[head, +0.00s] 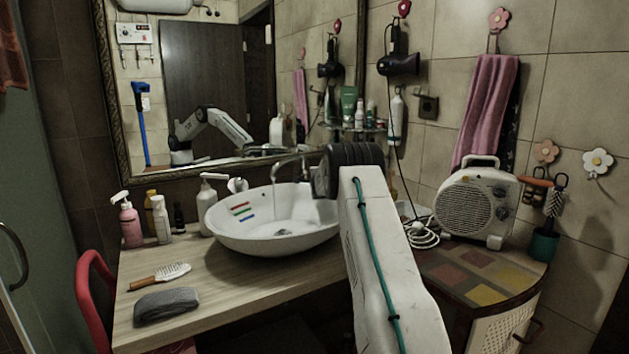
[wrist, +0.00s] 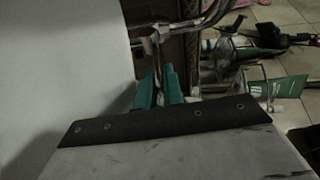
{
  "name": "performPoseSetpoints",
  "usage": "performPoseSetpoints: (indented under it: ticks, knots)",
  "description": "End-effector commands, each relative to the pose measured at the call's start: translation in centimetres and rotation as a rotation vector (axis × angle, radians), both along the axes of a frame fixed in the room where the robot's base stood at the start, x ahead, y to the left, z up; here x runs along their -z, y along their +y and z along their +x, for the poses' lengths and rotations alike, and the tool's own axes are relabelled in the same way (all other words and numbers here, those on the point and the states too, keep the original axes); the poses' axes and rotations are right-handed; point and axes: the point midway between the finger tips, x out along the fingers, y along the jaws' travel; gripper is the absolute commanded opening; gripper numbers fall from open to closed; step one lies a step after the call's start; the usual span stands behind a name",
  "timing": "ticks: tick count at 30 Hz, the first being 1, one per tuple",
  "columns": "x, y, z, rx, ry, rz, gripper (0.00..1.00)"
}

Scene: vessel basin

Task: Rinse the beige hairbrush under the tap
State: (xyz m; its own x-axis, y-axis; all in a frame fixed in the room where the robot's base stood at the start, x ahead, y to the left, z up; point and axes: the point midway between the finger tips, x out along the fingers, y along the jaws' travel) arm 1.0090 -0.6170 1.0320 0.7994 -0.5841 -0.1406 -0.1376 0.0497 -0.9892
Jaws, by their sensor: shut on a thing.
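The beige hairbrush (head: 162,275), with a pale bristled head and a brown handle, lies on the wooden counter left of the white basin (head: 240,235), apart from my gripper. The metal tap (head: 290,164) arches over the back of the basin, and a thin stream of water seems to fall from it. In the wrist view, the teal fingers of my gripper (wrist: 160,92) are closed around a slim metal part of the tap (wrist: 152,40), which looks like its lever. In the head view, my own arm hides the fingers.
A grey folded cloth (head: 166,305) lies in front of the hairbrush. Pump bottles (head: 130,222) stand behind it, left of the basin. A heater (head: 476,205) and a green cup with a brush (head: 544,244) stand at right.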

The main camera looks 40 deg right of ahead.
Motion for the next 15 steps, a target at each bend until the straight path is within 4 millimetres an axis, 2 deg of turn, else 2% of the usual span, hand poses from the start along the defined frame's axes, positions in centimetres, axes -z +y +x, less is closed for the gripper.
performPoseSetpoints:
  ticks: [1, 3, 4, 5, 15]
  knots:
    - [-1.23, -0.08, 0.17, -0.001, -0.018, -0.012, 0.0]
    - [-1.28, -0.08, 0.18, -0.001, -0.019, -0.013, 0.0]
    - [-1.29, -0.08, 0.18, -0.001, -0.019, -0.013, 0.12]
    - [-1.29, -0.07, 0.17, -0.001, -0.02, -0.013, 0.16]
    - [-0.74, 0.25, -0.02, -0.001, -0.01, -0.006, 0.16]
